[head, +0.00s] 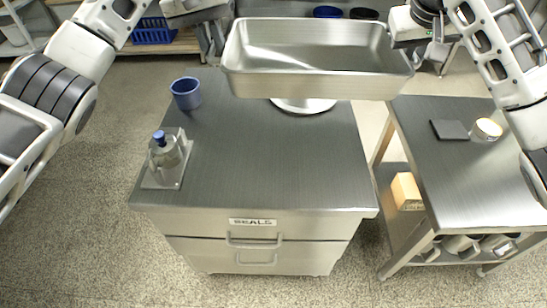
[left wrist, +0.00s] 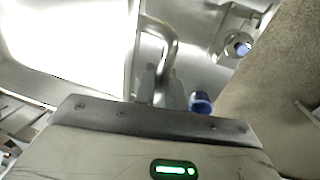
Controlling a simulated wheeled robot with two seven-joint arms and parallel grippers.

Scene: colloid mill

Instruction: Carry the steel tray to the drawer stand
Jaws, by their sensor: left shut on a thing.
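The steel tray (head: 310,84), a deep rectangular pan, is held level above the back of the drawer stand (head: 260,165). The stand has a grey metal top and drawers labelled SEALS. My left gripper (head: 211,45) is at the tray's left end. In the left wrist view its fingers (left wrist: 160,92) are shut on the looped end handle (left wrist: 168,45), beside the bright tray (left wrist: 65,50). My right gripper (head: 412,52) is at the tray's right end; its fingertips are too unclear to tell their state. The tray hides the stand's back edge.
On the stand are a blue cup (head: 186,93), a metal fitting with a blue knob (head: 168,160) at front left, and a pale round base (head: 303,106) partly under the tray. The stand's middle and front right are clear. A side table (head: 460,175) stands at right.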

